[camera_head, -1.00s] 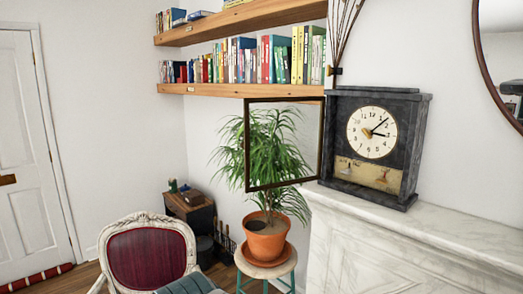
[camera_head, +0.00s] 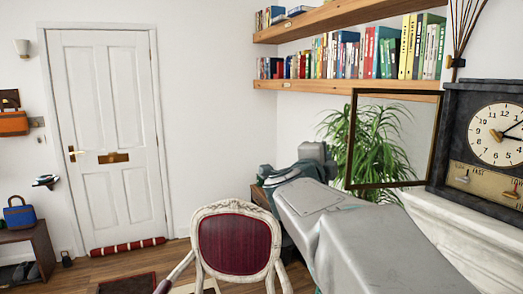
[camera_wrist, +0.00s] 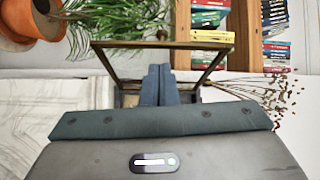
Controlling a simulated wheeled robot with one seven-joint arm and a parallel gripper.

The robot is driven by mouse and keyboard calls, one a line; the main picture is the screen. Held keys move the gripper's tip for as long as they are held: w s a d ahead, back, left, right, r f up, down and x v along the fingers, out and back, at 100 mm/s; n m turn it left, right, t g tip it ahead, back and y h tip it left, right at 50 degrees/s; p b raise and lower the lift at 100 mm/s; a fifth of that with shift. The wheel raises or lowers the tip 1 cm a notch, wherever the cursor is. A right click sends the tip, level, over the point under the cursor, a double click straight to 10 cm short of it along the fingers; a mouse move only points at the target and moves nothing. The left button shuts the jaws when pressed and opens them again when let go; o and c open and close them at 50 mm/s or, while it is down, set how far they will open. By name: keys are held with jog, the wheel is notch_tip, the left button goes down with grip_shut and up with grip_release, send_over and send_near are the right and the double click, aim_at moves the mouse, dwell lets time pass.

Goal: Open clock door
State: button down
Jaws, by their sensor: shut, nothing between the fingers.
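The clock (camera_head: 482,145) has a dark grey case and a cream dial, and stands on the mantel at the right edge of the head view. Its door (camera_head: 349,140), a thin dark frame, stands swung out wide to the left of the case. In the wrist view the door frame (camera_wrist: 165,44) appears around and beyond my gripper (camera_wrist: 160,68). The gripper's two blue-grey fingers are together and empty. They overlap the door's opening in the picture; I cannot tell whether they touch the frame. The clock is not clear in the wrist view.
A potted plant (camera_head: 375,140) is behind the door. Shelves with books (camera_head: 345,55) hang above. A red-backed chair (camera_head: 235,245) stands in front of my arm. The white marble mantel (camera_head: 455,240) lies below the clock. Dried stems (camera_wrist: 270,95) show at right in the wrist view.

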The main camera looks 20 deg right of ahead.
jog(key=s+d+m+g+h, duration=0.1)
jog(key=s+d+m+g, duration=0.1)
jog(key=d+m, duration=0.1)
jog(key=g+p, duration=0.1)
jog(key=p, duration=0.1)
send_near(356, 145)
jog(key=d, duration=0.3)
jog(key=shift+w+d+f+h+p, duration=0.15)
jog(key=shift+w+d+p, duration=0.25)
jog(key=shift+w, duration=0.1)
jog(key=shift+w+d+f+h+p, duration=0.15)
jog(key=shift+w+d+p, duration=0.15)
jog(key=shift+w, duration=0.25)
jog(key=shift+w+d, duration=0.1)
jog(key=shift+w, duration=0.45)
jog(key=shift+s, duration=0.1)
